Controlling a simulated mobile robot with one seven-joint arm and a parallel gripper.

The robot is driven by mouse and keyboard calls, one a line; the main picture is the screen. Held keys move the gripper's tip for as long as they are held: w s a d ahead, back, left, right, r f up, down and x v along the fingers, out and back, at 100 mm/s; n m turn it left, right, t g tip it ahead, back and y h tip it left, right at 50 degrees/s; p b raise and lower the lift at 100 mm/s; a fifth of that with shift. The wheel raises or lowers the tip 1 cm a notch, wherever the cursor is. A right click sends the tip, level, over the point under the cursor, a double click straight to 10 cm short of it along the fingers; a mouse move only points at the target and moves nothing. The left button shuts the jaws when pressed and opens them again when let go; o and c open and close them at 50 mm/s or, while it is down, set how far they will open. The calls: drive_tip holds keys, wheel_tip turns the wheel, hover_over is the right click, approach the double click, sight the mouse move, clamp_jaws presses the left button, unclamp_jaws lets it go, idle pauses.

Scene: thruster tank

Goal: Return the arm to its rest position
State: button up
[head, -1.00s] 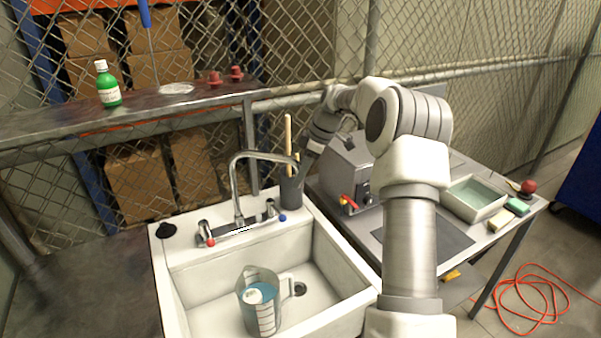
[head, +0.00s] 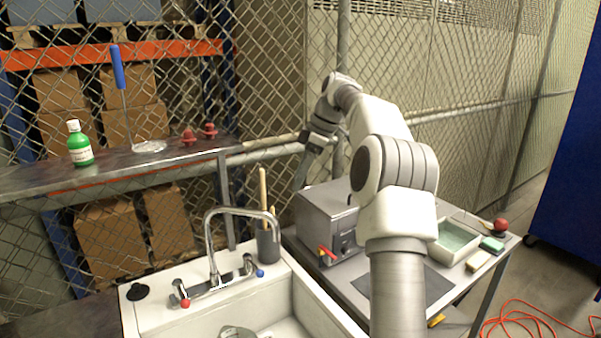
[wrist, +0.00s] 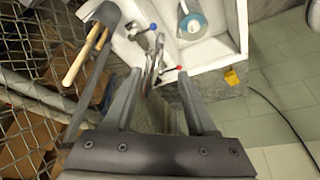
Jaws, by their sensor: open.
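My arm reaches up and back over the metal table at the right of the sink in the head view. My gripper (head: 307,165) hangs in front of the chain-link fence, above the dark cup with wooden handles. In the wrist view its two fingers (wrist: 158,77) are spread apart, with nothing held between them. The faucet (wrist: 152,55) shows beyond the fingers, well below them. The jug with blue liquid (wrist: 191,24) stands in the white sink; only its top shows in the head view (head: 238,332).
The dark cup (head: 268,244) stands at the sink's back corner, beside a grey metal box (head: 328,215). A shelf holds a green bottle (head: 80,146), a blue-handled tool (head: 118,70) and red knobs (head: 208,130). The fence runs behind my arm.

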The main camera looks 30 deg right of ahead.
drive_tip(key=shift+s+r, duration=0.1)
drive_tip(key=shift+r, duration=0.15)
idle(0.3)
drive_tip(key=s+a+r+m+t+h, duration=0.1)
drive_tip(key=s+a+r+m+h, duration=0.35)
drive_tip(key=s+a, duration=1.05)
drive_tip(key=s+a+f+m+t, duration=0.1)
drive_tip(key=s+f+m, duration=0.3)
drive_tip(key=s, duration=0.5)
drive_tip(key=s+a+f+m+t, duration=0.1)
drive_tip(key=s+a+f+m, duration=0.2)
drive_tip(key=s, duration=0.7)
drive_tip(key=shift+s+a+f+m, duration=0.3)
drive_tip(key=shift+a+f+m, duration=0.05)
drive_tip(key=shift+a, duration=0.05)
